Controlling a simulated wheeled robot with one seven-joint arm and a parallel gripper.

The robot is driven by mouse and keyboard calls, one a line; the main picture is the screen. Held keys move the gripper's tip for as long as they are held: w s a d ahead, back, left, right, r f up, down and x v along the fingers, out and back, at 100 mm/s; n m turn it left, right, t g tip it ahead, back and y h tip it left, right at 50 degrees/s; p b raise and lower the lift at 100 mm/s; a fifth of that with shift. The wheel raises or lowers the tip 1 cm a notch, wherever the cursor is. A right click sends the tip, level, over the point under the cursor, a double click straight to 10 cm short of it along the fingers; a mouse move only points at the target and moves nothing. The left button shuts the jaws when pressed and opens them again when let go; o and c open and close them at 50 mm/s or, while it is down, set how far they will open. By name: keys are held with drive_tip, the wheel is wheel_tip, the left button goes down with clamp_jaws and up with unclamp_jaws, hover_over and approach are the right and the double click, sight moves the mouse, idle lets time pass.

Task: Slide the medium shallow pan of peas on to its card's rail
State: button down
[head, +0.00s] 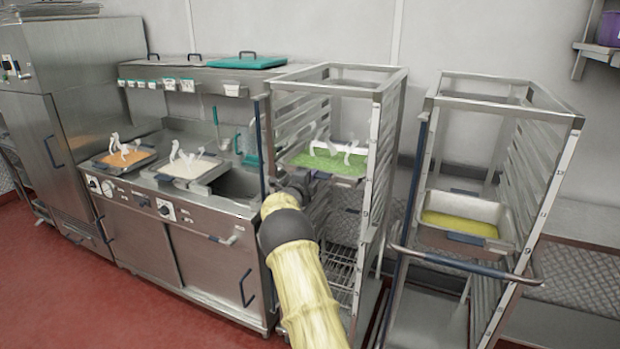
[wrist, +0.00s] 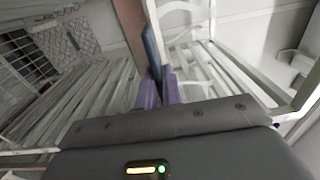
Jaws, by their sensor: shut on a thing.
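A shallow pan of green peas (head: 328,163), steaming, sits in the upper part of the left rack (head: 381,150). My arm reaches up in front of that rack, and my gripper is hidden or hard to make out there in the head view. I cannot make out a card on the rack.
A second rack (head: 558,175) at right holds a pan of yellow food (head: 460,222) and has a push handle (head: 455,262) across its front. Two steaming pans, orange (head: 123,158) and white (head: 192,168), sit on the counter at left. Red floor (head: 75,300) is clear at front left.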

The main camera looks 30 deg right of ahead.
drive_tip(key=shift+w+d+r+p, duration=0.2)
drive_tip(key=shift+w+d+p, duration=0.2)
drive_tip(key=shift+d, duration=0.15)
drive_tip(key=shift+w+d+r+p, duration=0.15)
drive_tip(key=shift+w+d+p, duration=0.15)
drive_tip(key=shift+d, duration=0.2)
drive_tip(key=shift+w, duration=0.1)
drive_tip(key=shift+w+d+f, duration=0.15)
drive_tip(key=shift+d+f, duration=0.1)
idle(0.3)
drive_tip(key=c, duration=1.5)
unclamp_jaws()
drive_tip(key=shift+o, duration=0.3)
drive_tip(key=shift+f, duration=0.5)
drive_tip(key=o, duration=0.4)
drive_tip(key=shift+r, duration=0.1)
drive_tip(key=shift+a+b, duration=0.2)
drive_tip(key=shift+b, duration=0.3)
